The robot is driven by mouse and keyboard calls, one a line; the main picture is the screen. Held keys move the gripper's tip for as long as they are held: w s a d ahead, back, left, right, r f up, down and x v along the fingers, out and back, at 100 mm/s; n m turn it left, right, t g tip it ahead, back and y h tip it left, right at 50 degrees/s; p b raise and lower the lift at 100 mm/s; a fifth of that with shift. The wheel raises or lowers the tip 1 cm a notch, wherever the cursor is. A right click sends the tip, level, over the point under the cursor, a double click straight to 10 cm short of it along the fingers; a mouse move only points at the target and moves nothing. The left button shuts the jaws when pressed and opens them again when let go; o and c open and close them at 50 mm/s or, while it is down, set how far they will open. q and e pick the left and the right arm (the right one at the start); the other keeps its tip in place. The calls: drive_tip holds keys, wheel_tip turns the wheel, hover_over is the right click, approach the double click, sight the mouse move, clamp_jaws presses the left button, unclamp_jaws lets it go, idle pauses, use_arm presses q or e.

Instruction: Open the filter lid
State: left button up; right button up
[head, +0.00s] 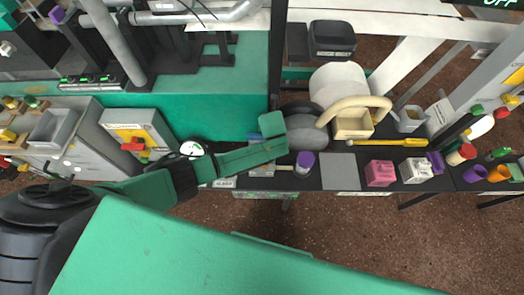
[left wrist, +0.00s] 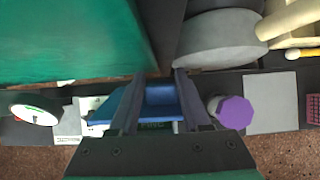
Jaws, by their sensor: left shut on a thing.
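My left gripper (left wrist: 160,78) has its two dark fingers on either side of a blue part (left wrist: 160,98) and is shut on it. Dark lettering on a dark patch below the blue part is only partly readable. In the head view my green left arm covers the gripper, and only a small bit of the blue part (head: 255,136) shows beside it. I cannot make out a filter lid for certain. A grey round body (head: 303,128) lies just right of the gripper; it also shows in the left wrist view (left wrist: 222,40). My right gripper is not in view.
A cream box (head: 352,126) with a curved tube, a yellow tool (head: 395,143), a pink block (head: 379,173) and a white block (head: 415,171) are further right.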

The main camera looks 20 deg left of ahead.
use_arm(q)
drive_tip(key=shift+w, duration=0.1)
drive_tip(key=shift+w+a+b, duration=0.25)
drive_tip(key=shift+w+b, duration=0.2)
drive_tip(key=shift+w, duration=0.3)
drive_tip(key=o, duration=1.1)
drive_tip(key=shift+s, duration=0.1)
